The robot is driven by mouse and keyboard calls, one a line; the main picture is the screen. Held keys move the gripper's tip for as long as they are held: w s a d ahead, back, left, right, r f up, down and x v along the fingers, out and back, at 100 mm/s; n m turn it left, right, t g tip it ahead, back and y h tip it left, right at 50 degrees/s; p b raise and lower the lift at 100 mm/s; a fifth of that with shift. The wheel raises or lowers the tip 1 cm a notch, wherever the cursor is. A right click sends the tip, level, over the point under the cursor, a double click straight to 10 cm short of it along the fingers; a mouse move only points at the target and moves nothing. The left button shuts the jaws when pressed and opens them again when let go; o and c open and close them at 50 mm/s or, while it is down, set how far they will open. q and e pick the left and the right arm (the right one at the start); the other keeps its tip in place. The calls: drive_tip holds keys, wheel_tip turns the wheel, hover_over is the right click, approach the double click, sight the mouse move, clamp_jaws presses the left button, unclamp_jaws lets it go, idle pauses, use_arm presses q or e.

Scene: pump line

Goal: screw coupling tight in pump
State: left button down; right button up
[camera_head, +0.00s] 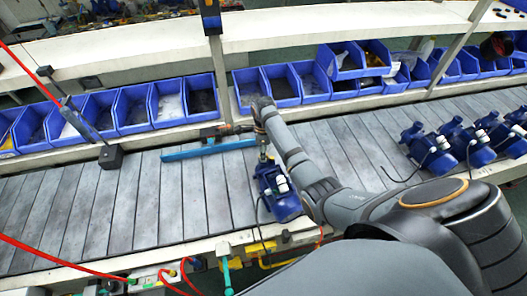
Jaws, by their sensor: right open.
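A blue pump (283,205) with white fittings on its side stands on the slatted line in the middle of the head view. My right arm reaches in from the lower right and bends down above the pump. My right gripper (263,150) is open and points down at the pump's top, close to it. The fingers are small and partly hidden by the arm, so I cannot tell if they touch the pump. I cannot make out the coupling clearly at the pump's top. My left gripper is not in view.
Several more blue pumps (432,150) stand at the right on the line, with loose black cables. Rows of blue bins (133,112) line the back. A light-blue bar (208,149) lies behind the pump. The slats (110,205) at the left are clear.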

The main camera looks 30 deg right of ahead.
drive_tip(key=shift+n, duration=1.1)
drive_tip(key=n, duration=0.3)
drive_tip(key=shift+n, duration=0.3)
drive_tip(key=shift+n, duration=0.4)
drive_tip(key=n, duration=0.2)
drive_tip(key=shift+n, duration=0.3)
drive_tip(key=n, duration=0.3)
